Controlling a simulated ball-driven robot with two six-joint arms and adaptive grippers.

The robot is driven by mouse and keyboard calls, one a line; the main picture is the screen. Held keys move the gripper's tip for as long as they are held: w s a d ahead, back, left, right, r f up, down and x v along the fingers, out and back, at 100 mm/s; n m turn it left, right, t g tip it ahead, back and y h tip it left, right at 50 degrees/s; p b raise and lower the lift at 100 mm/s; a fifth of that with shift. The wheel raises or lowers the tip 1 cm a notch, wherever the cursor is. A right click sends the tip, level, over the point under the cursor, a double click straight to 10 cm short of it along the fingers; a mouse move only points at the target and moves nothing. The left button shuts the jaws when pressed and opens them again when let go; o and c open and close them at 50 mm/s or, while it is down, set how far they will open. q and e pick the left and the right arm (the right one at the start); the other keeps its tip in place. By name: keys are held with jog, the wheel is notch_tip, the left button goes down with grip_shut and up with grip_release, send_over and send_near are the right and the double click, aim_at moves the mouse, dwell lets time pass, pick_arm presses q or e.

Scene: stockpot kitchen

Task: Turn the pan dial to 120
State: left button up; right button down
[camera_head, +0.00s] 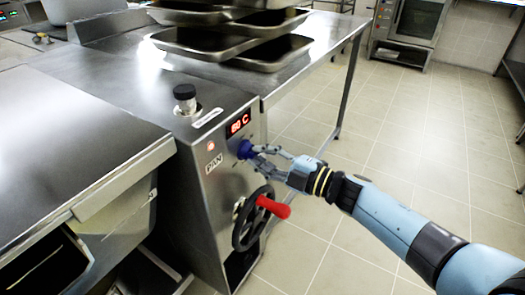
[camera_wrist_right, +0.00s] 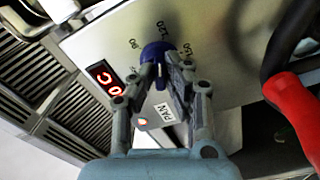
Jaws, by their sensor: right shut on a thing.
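The blue pan dial (camera_head: 244,149) sits on the steel front panel, under a red display (camera_head: 238,124) that seems to read 80 C. In the right wrist view the dial (camera_wrist_right: 155,49) has printed numbers around it, including 120. Its pointer setting is hard to tell. My right gripper (camera_head: 255,153) reaches in from the right and is shut on the dial. In the right wrist view its fingers (camera_wrist_right: 168,72) sit on the dial's sides and hide part of it. My left gripper is not in view.
A black handwheel with a red handle (camera_head: 273,207) projects below the dial, close to my right gripper. A PAN label (camera_head: 213,163) is left of the dial. Stacked steel trays (camera_head: 205,45) stand on the counter behind. The tiled floor (camera_head: 410,130) at right is open.

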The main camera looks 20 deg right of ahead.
jog(key=shift+m, duration=0.6)
jog(key=shift+p, duration=0.3)
jog(key=c, duration=1.4)
grip_release()
jog(key=shift+f, duration=0.1)
jog(key=v, duration=1.2)
jog(key=shift+d, duration=0.1)
